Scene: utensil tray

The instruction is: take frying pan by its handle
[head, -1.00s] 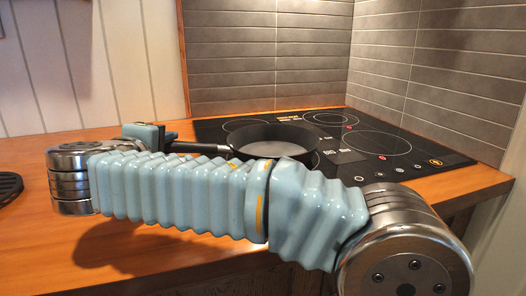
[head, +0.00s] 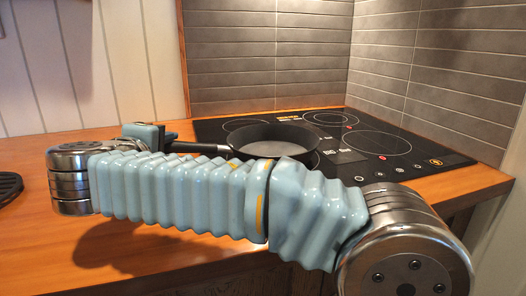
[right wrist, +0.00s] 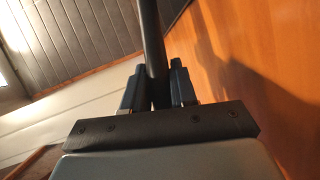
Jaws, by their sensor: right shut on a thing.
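A black frying pan (head: 276,137) sits on the dark cooktop, its front rim partly hidden by my right arm. Its dark handle (head: 199,149) points left toward my right gripper (head: 152,133), which shows only in part behind my arm. In the right wrist view the handle (right wrist: 152,45) runs up between the two fingers of my right gripper (right wrist: 156,88). The fingers are shut on the handle. My left gripper is not in view.
The black cooktop (head: 400,147) has ring markings and lies in a wooden counter (head: 40,150). Grey tiled walls (head: 265,50) stand behind and to the right. A dark round object (head: 9,187) lies at the far left edge. The left counter is mostly clear.

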